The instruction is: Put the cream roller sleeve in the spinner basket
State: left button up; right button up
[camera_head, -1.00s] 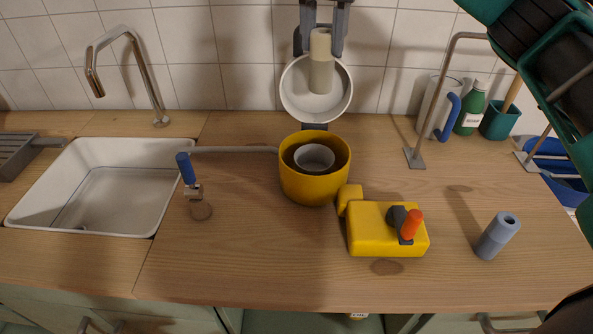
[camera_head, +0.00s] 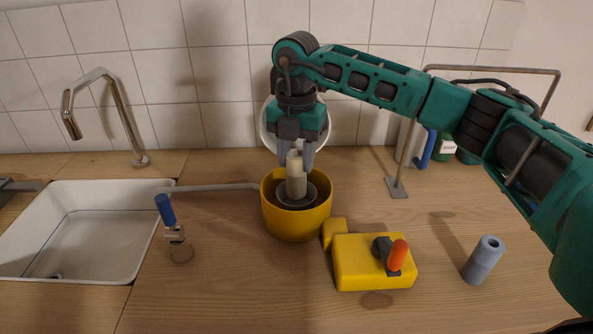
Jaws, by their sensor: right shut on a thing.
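The cream roller sleeve (camera_head: 296,180) is upright in my right gripper (camera_head: 296,158), which is shut on its upper end. The gripper points down over the yellow spinner (camera_head: 297,226). The sleeve's lower part is inside the yellow bowl, at the grey spinner basket (camera_head: 312,197); I cannot tell whether it touches the basket's floor. The spinner's round lid (camera_head: 267,125) stands open behind, partly hidden by my gripper. My left gripper is not in view.
A yellow box with an orange-handled lever (camera_head: 365,275) adjoins the spinner. A blue-grey sleeve (camera_head: 482,262) stands at right. A blue-handled tap (camera_head: 168,215) and pipe are left, beside the white sink (camera_head: 90,225). A metal stand (camera_head: 397,188) is behind right. The front counter is clear.

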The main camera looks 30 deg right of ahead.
aim_at(296, 172)
jog(key=shift+f, duration=1.9)
jog(key=shift+f, duration=0.15)
jog(key=o, duration=1)
notch_tip(296, 172, up, 12)
jog(key=shift+r, duration=0.2)
